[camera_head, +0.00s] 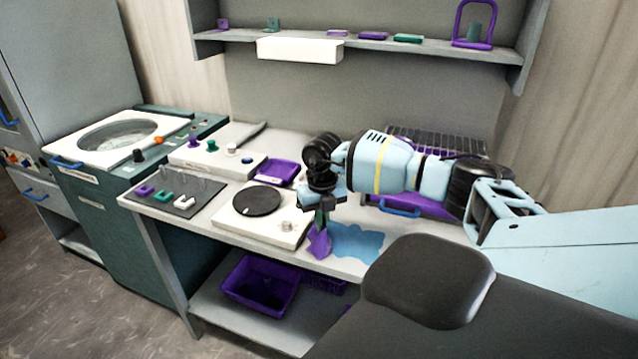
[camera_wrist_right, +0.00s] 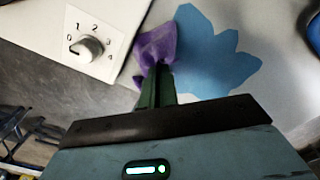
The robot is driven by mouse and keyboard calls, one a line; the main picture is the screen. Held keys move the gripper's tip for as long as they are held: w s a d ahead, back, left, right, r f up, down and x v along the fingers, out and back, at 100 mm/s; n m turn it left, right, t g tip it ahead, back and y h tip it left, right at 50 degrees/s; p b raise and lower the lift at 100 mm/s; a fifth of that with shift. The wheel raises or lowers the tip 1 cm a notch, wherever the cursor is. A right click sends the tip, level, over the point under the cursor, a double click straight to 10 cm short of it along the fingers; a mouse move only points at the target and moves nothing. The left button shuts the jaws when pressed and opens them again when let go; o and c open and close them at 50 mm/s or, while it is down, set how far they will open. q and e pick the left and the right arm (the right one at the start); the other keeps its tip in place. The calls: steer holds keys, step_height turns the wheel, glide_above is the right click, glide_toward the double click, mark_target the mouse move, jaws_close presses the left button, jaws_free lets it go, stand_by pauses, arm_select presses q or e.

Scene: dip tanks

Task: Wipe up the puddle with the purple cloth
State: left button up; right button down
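A purple cloth (camera_head: 319,243) hangs from my right gripper (camera_head: 322,222) over the table, at the left edge of a blue puddle (camera_head: 358,241). In the right wrist view the cloth (camera_wrist_right: 157,46) is pinched between the tips of the gripper fingers (camera_wrist_right: 156,75). It overlaps the left side of the puddle (camera_wrist_right: 215,55) in that view. I cannot tell whether the cloth touches the tabletop. My left gripper is not in view.
A white hot plate with a black disc (camera_head: 257,201) and a dial stands just left of the cloth. A purple tray (camera_head: 279,173) and a board with small colored parts (camera_head: 174,196) lie further left. A purple bin (camera_head: 262,285) sits on the lower shelf.

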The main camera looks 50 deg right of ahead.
mark_target(322, 240)
steer(key=shift+f, duration=0.8)
steer(key=c, duration=0.6)
jaws_free()
steer(key=shift+f, duration=0.1)
steer(key=shift+f+b, duration=0.4)
steer(key=shift+f, duration=0.7)
jaws_close()
